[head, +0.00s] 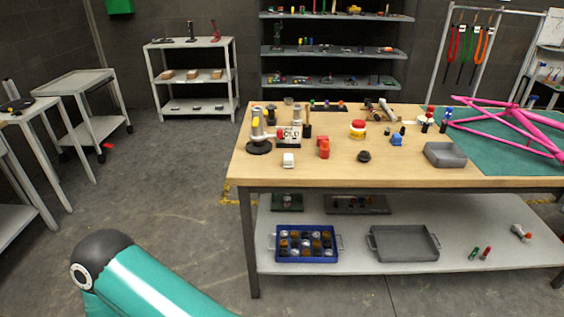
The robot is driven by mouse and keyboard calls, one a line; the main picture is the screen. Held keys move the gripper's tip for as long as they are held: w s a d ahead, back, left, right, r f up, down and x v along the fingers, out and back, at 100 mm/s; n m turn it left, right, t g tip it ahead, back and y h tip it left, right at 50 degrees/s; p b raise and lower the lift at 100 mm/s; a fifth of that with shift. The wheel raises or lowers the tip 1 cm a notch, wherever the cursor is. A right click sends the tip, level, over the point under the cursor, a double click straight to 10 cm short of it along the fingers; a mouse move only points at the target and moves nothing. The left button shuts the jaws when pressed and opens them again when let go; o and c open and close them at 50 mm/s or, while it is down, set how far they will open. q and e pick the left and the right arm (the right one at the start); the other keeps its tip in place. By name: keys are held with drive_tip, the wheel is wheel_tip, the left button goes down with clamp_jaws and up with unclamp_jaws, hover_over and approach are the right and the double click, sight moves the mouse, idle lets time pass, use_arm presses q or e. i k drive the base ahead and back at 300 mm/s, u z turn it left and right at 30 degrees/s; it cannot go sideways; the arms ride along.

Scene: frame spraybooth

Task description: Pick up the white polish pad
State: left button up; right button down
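A round stack in red, yellow and white (357,129) stands farther back on the same bench. A teal and black link of one of my arms shows at the bottom left, well in front of the bench. Neither of my grippers is in view.
A pink bike frame (510,120) lies on a green mat (480,145) at right. Open floor (180,200) lies left of the bench.

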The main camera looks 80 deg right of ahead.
sight(288, 163)
drive_tip(key=u, duration=1.45)
drive_tip(key=i, duration=0.1)
drive_tip(key=z, duration=2.6)
drive_tip(key=i, duration=0.25)
drive_tip(key=z, duration=2.1)
drive_tip(key=k, duration=0.6)
drive_tip(key=z, duration=0.4)
drive_tip(key=i, duration=1.85)
drive_tip(key=u, duration=0.4)
